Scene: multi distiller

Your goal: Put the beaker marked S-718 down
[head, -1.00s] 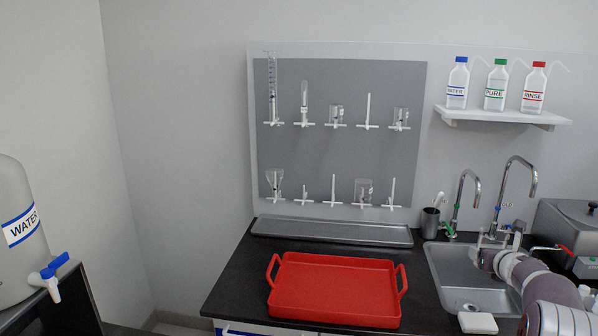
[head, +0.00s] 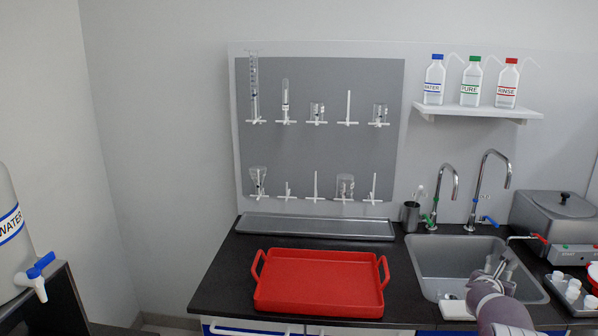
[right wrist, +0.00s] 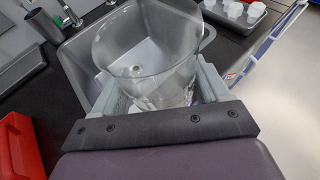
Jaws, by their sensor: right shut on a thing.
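A clear glass beaker (right wrist: 145,45) fills the middle of the right wrist view. Its rim faces the camera and the sink shows through it. No marking on it is readable. My right gripper (right wrist: 158,88) is shut on the beaker, with a grey jaw on each side of it. In the head view my right gripper (head: 497,268) is in front of the sink basin, with the beaker hard to make out there. My left gripper is in neither view.
A red tray (head: 318,307) lies on the dark counter left of the sink (head: 425,257). A pegboard (head: 320,150) holds glassware above a long grey tray (head: 318,228). Two taps stand behind the sink. A grey bath (head: 545,215) and small white cups (head: 573,292) are at the right.

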